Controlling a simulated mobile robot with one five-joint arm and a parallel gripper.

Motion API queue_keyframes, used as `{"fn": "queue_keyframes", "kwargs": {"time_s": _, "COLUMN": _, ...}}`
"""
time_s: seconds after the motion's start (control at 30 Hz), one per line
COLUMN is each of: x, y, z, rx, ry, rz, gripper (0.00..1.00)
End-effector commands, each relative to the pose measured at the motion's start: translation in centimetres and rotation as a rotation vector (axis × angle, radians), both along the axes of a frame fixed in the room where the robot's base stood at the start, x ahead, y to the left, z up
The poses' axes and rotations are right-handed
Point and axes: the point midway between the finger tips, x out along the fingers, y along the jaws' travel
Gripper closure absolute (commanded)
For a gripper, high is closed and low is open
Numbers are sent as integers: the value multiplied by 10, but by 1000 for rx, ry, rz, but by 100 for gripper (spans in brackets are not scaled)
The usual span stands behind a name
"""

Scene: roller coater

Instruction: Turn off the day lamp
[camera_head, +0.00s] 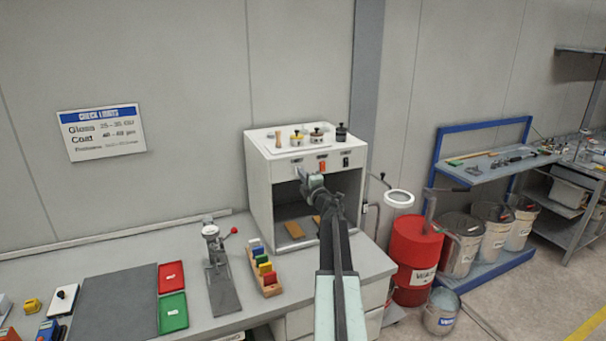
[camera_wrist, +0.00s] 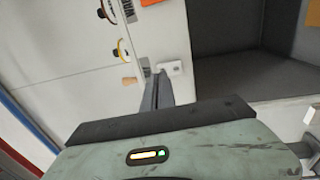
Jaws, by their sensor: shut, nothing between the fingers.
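The white light cabinet (camera_head: 257,190) stands on the bench with a dark open inside. Its top front strip carries an orange switch (camera_head: 322,166) in the middle and a black switch (camera_head: 346,161) at the right; their small labels are unreadable. My gripper (camera_head: 300,173) is at the left end of this strip, its fingers closed and empty. In the wrist view its fingertips (camera_wrist: 154,74) are right beside a small white switch (camera_wrist: 173,68); I cannot tell whether they touch. Which switch is the day lamp's is not legible.
Small pots (camera_head: 343,133) and a wooden piece (camera_head: 278,139) stand on the cabinet's top. A lever device (camera_head: 213,250) and a rack of coloured blocks (camera_head: 264,268) stand on the bench at the left. A ring magnifier (camera_head: 399,197) is at the right.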

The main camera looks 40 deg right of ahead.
Motion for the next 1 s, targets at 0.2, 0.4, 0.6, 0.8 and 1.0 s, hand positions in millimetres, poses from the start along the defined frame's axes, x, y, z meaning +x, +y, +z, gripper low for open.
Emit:
{"fn": "queue_keyframes", "kwargs": {"time_s": 0.2, "x": -48, "y": 25, "z": 9, "rx": -1, "ry": 0, "rz": 1, "gripper": 100}}
{"fn": "queue_keyframes", "kwargs": {"time_s": 0.4, "x": -85, "y": 39, "z": 14, "rx": 0, "ry": 0, "rz": 1, "gripper": 100}}
{"fn": "queue_keyframes", "kwargs": {"time_s": 0.6, "x": -101, "y": 44, "z": 15, "rx": 0, "ry": 0, "rz": 2, "gripper": 100}}
{"fn": "queue_keyframes", "kwargs": {"time_s": 0.8, "x": -101, "y": 44, "z": 15, "rx": 0, "ry": 0, "rz": 2, "gripper": 100}}
{"fn": "queue_keyframes", "kwargs": {"time_s": 1.0, "x": -101, "y": 44, "z": 15, "rx": 0, "ry": 0, "rz": 3, "gripper": 100}}
